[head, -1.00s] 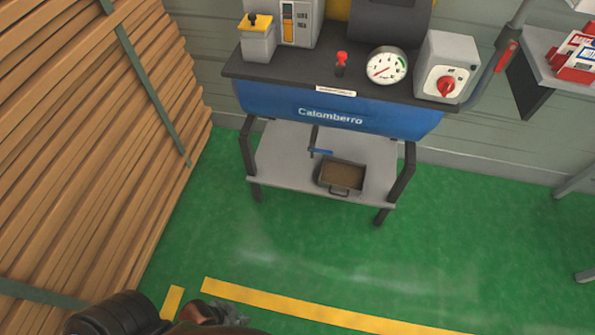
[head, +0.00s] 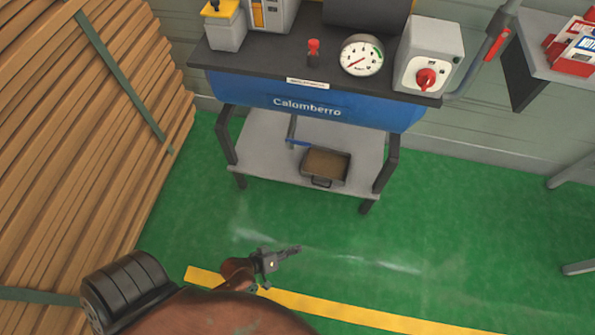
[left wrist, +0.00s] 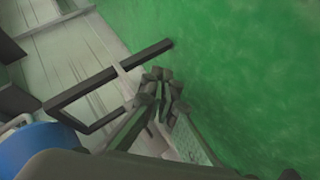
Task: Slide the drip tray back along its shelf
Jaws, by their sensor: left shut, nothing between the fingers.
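The drip tray (head: 326,165), a small brown open pan with a dark handle at its front, sits near the front right of the grey shelf (head: 262,155) under the blue Calomberro machine. My left gripper (head: 290,251) is shut and empty over the green floor, in front of the shelf and clear of the tray. In the left wrist view its closed fingers (left wrist: 164,84) show near the middle. I cannot make out the tray in that view. My right gripper is not in view.
The blue machine body (head: 300,103) overhangs the shelf, and dark legs (head: 386,172) stand at its corners. A blue-handled lever (head: 297,142) hangs behind the tray. Stacked timber (head: 75,130) fills the left side. The floor in front is clear.

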